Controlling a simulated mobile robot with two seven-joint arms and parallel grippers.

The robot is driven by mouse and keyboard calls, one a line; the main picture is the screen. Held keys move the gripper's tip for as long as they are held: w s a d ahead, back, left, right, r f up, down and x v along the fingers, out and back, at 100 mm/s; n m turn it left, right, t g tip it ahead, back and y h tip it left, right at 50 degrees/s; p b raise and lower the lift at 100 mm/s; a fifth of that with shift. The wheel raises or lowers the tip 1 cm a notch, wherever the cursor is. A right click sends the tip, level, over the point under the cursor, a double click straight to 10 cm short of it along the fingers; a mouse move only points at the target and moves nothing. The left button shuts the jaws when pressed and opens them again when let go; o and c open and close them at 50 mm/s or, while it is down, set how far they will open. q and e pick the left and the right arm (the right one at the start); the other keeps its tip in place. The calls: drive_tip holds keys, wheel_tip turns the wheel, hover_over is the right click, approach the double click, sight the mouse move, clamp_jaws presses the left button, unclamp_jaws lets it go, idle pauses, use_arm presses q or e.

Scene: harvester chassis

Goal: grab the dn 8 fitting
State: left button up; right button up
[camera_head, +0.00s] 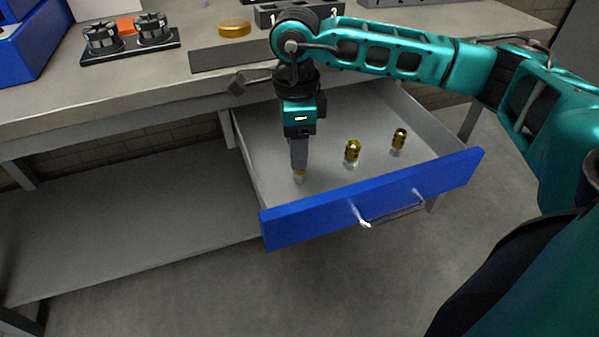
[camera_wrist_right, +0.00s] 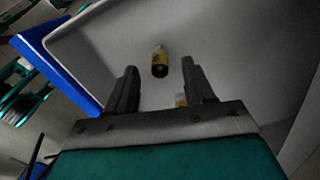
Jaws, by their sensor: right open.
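Three brass-coloured fittings are in the open drawer (camera_head: 325,180): one in the middle (camera_head: 352,151), one to the right (camera_head: 399,138) and one at the left (camera_head: 299,175), largely hidden under my right gripper (camera_head: 299,166). I cannot read which is the DN 8. My right gripper points down into the drawer and is open. In the right wrist view, its two fingers (camera_wrist_right: 161,80) stand apart. One fitting (camera_wrist_right: 160,62) shows beyond the fingertips, and another (camera_wrist_right: 181,100) shows partly between the fingers, its lower part hidden by the gripper body. My left gripper is not in view.
The drawer's blue front (camera_head: 375,198) and side walls surround the fittings. The workbench top (camera_head: 120,100) lies behind, with a black holder (camera_head: 130,50), an amber disc (camera_head: 234,28) and a numbered grey block (camera_head: 270,15). A blue bin (camera_head: 30,45) stands at the left.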

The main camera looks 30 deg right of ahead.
wheel_tip(320, 180, down, 6)
drive_tip(key=shift+s+d+r+b, duration=0.1)
drive_tip(key=shift+d+b, duration=0.05)
drive_tip(key=shift+b, duration=0.55)
clamp_jaws()
